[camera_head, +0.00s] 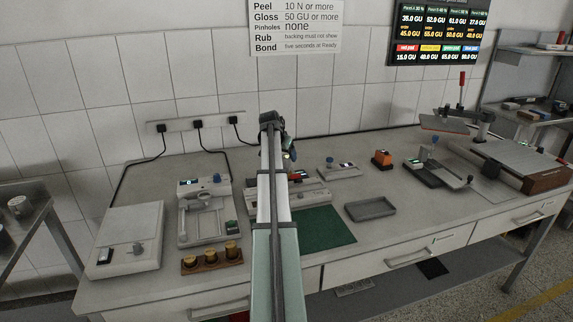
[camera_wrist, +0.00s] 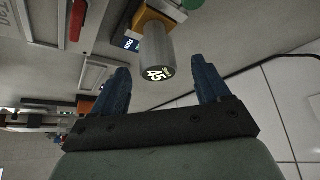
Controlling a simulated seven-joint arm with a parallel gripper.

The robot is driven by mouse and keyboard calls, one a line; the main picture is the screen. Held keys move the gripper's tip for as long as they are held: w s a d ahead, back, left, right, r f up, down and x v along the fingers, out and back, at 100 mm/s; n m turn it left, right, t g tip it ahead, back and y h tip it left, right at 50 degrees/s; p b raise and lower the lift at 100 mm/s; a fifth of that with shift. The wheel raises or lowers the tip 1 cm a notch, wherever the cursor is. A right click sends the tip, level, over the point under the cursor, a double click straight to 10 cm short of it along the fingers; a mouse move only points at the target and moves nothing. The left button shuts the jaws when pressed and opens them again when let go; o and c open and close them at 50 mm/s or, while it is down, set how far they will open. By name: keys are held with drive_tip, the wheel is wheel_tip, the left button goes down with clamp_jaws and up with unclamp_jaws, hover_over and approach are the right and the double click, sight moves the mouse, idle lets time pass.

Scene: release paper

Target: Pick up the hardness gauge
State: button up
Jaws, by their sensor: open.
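A grey cylinder (camera_wrist: 157,50) with a round dark face reading "45" looks like the hardness gauge. In the wrist view it stands at the upper middle, against a yellow-orange block (camera_wrist: 150,20). My gripper (camera_wrist: 165,78) is open, with a blue finger on each side of the cylinder's face end. I see no finger touching it, and cannot tell how deep it sits between them. In the head view my gripper (camera_head: 288,150) is mostly hidden by my arm, above the back middle of the bench, and I cannot make out the gauge clearly there.
A wooden rack with brass pieces (camera_head: 212,262) stands front left. The tiled wall (camera_head: 350,95) is close behind my gripper.

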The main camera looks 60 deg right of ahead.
sight(287, 162)
drive_tip(key=shift+x, duration=2.9)
drive_tip(key=shift+s+a+f, duration=0.1)
drive_tip(key=shift+a, duration=0.1)
drive_tip(key=c, duration=1.3)
